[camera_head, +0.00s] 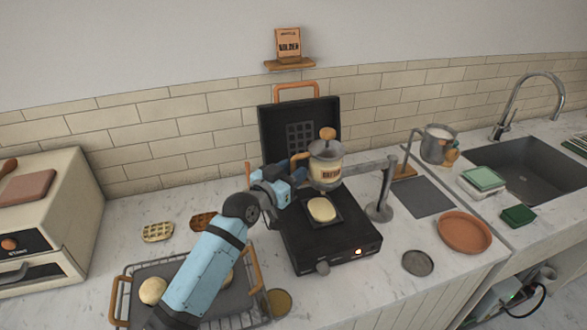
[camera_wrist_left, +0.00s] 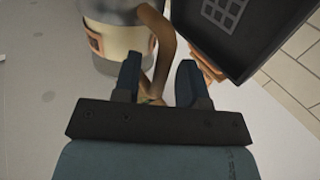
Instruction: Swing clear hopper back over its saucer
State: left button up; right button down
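The clear hopper (camera_head: 325,165) has a wooden knob, a label and pale contents. A dark grey disc (camera_head: 418,263), perhaps the saucer, lies empty on the counter right of the griddle. My right gripper is not in view.
The griddle (camera_head: 335,250) has its lid (camera_head: 330,115) up behind and a pale round piece (camera_head: 321,209) on its plate. A terracotta plate (camera_head: 465,232), grey mat (camera_head: 424,197) and metal jug (camera_head: 438,143) stand right. A wire rack (camera_head: 125,285) lies under my left arm.

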pick_arm(q)
jog(key=shift+w+d, duration=0.25)
jog(key=shift+w, duration=0.05)
grip_shut()
jog(key=shift+s, duration=0.15)
